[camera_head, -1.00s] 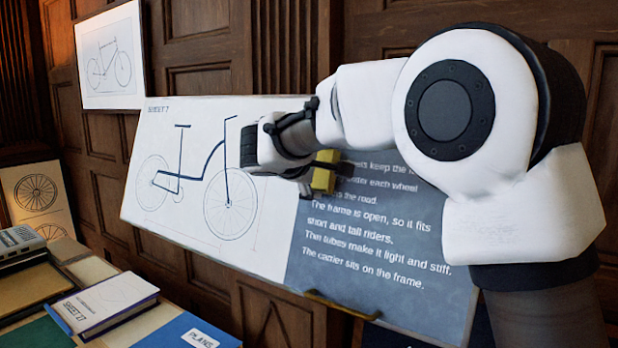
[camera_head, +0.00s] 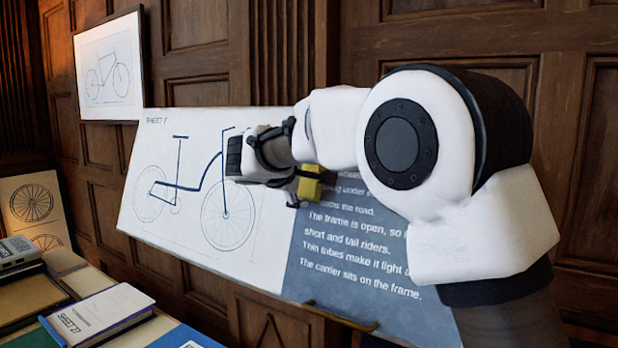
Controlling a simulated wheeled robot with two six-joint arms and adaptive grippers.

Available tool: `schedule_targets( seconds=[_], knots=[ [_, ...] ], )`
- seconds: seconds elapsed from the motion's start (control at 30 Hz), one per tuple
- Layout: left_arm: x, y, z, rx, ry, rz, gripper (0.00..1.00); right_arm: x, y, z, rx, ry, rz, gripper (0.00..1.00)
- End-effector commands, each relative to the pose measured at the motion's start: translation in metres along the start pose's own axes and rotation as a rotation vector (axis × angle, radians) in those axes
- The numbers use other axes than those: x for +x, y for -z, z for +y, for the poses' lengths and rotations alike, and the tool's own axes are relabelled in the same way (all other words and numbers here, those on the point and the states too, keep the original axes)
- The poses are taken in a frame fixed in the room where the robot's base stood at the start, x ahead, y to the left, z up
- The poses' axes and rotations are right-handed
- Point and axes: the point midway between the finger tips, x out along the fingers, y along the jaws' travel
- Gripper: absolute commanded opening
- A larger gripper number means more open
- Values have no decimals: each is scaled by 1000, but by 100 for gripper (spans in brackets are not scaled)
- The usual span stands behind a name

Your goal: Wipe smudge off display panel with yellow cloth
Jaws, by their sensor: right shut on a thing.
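The display panel (camera_head: 262,262) is a tilted board with a bicycle drawing on its white left part and white text on its grey-blue right part. My right gripper (camera_head: 305,190) is shut on the yellow cloth (camera_head: 310,183), a small block-like piece. The cloth is in front of the panel near the border between the white and grey parts, by the upper text lines. I cannot tell whether it touches the surface. No smudge can be made out; my right arm hides the panel's upper right part. My left gripper is not in view.
A table at the lower left holds a book (camera_head: 98,314) marked with a sheet label, a blue folder (camera_head: 188,338) and a grey device (camera_head: 18,252). A framed bicycle drawing (camera_head: 108,68) hangs on the wood-panelled wall.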

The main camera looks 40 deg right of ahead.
Motion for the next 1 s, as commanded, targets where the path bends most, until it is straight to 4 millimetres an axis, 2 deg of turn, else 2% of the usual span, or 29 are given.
schedule_targets(
  seconds=[0.17,0.6,1.0],
  knots=[
    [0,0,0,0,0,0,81,-4,0,-1,-1,1,-1,65],
    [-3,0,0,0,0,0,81,-55,6,1,-1,-1,-1,65],
    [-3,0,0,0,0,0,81,-62,7,0,-1,0,-1,65]
  ],
)
